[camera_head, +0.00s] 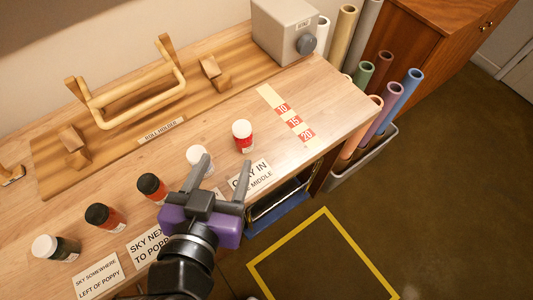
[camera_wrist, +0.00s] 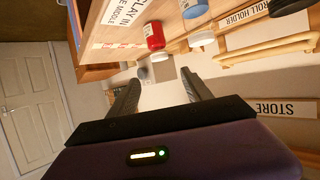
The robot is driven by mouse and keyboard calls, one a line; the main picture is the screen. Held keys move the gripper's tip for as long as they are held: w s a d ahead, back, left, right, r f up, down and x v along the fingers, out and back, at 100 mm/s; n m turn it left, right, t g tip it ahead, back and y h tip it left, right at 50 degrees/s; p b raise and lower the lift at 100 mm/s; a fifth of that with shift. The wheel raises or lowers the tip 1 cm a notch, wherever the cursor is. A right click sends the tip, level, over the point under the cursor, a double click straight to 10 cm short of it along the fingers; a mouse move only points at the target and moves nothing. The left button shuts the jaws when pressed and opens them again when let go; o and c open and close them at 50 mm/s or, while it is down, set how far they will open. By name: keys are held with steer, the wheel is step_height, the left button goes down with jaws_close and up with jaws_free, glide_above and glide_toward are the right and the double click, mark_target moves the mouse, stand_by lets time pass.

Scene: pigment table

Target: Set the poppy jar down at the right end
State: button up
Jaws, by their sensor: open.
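Several jars stand in a slanting row along the table's front part. At the right end of the row is a red jar with a white lid (camera_head: 242,136), upright on the wood; it also shows in the wrist view (camera_wrist: 154,36). To its left are a white-lidded jar (camera_head: 199,157), two black-lidded jars with red bodies (camera_head: 151,187) (camera_head: 103,216), and a dark jar with a white lid (camera_head: 55,248). I cannot read which jar is poppy.
Cards reading "SKY NEXT TO POPPY" (camera_head: 150,246) and "CLAY IN THE MIDDLE" (camera_head: 252,177) lie at the front edge. A wooden roll holder (camera_head: 125,85) and a grey box (camera_head: 282,30) stand behind. A numbered strip (camera_head: 290,117) lies right of the jars, with bare wood around it.

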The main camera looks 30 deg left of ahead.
steer(key=w+d+f, duration=0.1)
steer(key=d+f, duration=0.5)
steer(key=d, duration=0.3)
steer(key=w+d+f, duration=0.1)
steer(key=d+f, duration=0.5)
steer(key=d, duration=0.4)
steer(key=s+d+r+m+t+h, duration=0.1)
steer(key=s+d+r+m+h, duration=0.1)
steer(key=s+d, duration=0.4)
steer(key=s+d+r+m+t+h, duration=0.1)
steer(key=s+d+r+m+h, duration=0.1)
steer(key=s+d, duration=0.5)
steer(key=d+r+h, duration=0.1)
steer(key=d+r, duration=0.1)
steer(key=d, duration=0.4)
steer(key=shift+s+d+m, duration=0.15)
steer(key=shift+d+m, duration=0.05)
steer(key=shift+m, duration=0.1)
